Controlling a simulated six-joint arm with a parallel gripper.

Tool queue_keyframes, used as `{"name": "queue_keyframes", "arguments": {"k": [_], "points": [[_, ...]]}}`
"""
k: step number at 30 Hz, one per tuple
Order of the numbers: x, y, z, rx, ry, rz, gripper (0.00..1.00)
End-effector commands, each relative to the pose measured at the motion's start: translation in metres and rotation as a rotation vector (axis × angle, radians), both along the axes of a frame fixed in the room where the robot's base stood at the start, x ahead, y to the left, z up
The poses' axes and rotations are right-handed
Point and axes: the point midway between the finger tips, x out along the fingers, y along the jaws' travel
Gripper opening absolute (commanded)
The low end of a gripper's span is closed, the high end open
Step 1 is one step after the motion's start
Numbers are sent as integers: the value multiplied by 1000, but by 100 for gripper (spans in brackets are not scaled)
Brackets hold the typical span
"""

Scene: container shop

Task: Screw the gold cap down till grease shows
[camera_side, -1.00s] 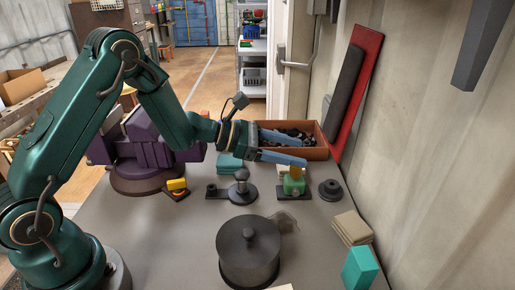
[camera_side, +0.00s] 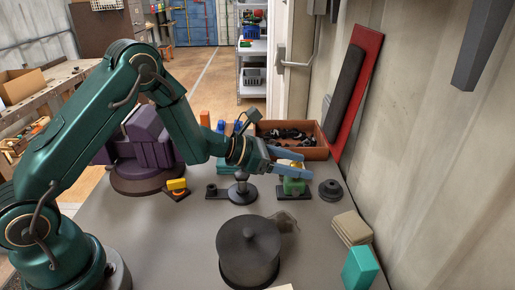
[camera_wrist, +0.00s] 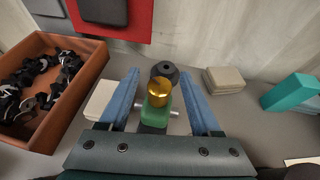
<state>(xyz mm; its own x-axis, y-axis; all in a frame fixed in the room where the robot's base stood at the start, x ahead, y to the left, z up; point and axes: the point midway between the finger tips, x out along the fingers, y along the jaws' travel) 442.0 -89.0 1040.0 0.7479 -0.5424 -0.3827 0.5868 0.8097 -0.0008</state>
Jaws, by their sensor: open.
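The gold cap (camera_wrist: 159,90) is a rounded dome on top of a green body (camera_wrist: 157,114) with a pale rod sticking out at its sides. In the side view the green body (camera_side: 293,187) stands on a dark base, with the cap (camera_side: 297,166) partly hidden by my gripper. My gripper (camera_wrist: 160,76) is open. Its two blue fingers lie left and right of the cap, with a visible gap on each side. In the side view my gripper (camera_side: 306,165) is at about cap height. I cannot make out any grease.
A brown bin (camera_wrist: 76,108) of dark parts stands behind. A dark round weight (camera_side: 330,190), beige pads (camera_side: 352,228) and a teal block (camera_side: 358,268) lie to the right. A large dark lidded pot (camera_side: 248,255) stands in front. A dark knobbed stand (camera_side: 242,190) is left of the green body.

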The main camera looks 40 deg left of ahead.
Motion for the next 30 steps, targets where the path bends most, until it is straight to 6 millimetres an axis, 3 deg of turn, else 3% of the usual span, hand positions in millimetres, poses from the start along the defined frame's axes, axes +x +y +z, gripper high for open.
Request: {"name": "queue_keyframes", "arguments": {"k": [4,9,17,30], "points": [[0,0,0,0,0,0,61],[0,0,0,1,-1,0,0],[1,1,0,0,-2,-25,0],[2,1,2,-2,-8,-261,0]]}}
